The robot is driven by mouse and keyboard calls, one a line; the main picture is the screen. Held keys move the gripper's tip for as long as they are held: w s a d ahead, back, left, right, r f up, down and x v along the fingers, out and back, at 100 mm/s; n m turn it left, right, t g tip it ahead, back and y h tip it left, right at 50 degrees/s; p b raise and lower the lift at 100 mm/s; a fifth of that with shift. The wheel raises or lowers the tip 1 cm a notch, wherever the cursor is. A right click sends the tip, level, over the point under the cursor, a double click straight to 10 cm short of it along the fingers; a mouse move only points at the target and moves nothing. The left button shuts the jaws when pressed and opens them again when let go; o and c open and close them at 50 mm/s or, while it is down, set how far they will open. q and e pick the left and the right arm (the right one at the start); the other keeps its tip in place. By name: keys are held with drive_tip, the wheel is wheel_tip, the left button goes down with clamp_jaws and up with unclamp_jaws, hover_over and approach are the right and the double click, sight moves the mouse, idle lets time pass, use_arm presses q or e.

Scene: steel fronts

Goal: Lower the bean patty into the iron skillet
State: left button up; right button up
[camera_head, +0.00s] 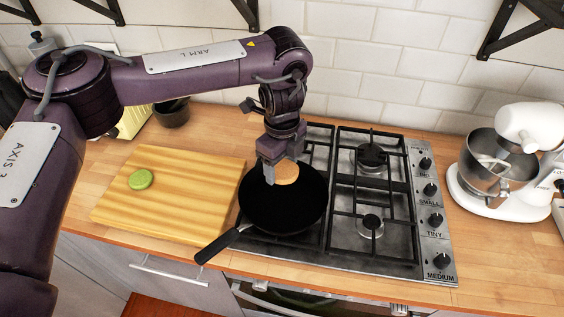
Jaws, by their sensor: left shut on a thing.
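The bean patty (286,172) is a round, tan-orange disc. My left gripper (271,172) points down over the far part of the skillet and is shut on the patty. The patty overlaps the skillet's dark inside in the view; I cannot tell whether it touches the pan. The iron skillet (277,207) is black and round and sits on the left side of the gas hob, its handle pointing to the lower left. My right gripper is not in view.
A wooden cutting board (190,205) with a green round item (140,179) lies left of the skillet. The gas hob (372,250) has free burners on the right. A white stand mixer (513,160) stands at far right. A dark bowl (172,113) stands behind the board.

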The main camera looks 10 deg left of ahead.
sight(282, 168)
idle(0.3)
use_arm(q)
drive_tip(key=shift+f+b, duration=1.85)
drive_tip(key=shift+f, duration=1.3)
drive_tip(key=shift+f+b, duration=1.55)
drive_tip(key=shift+f, duration=0.95)
drive_tip(key=o, duration=1.1)
drive_tip(key=shift+r, duration=0.1)
wheel_tip(282, 168, up, 8)
drive_tip(key=shift+f, duration=0.2)
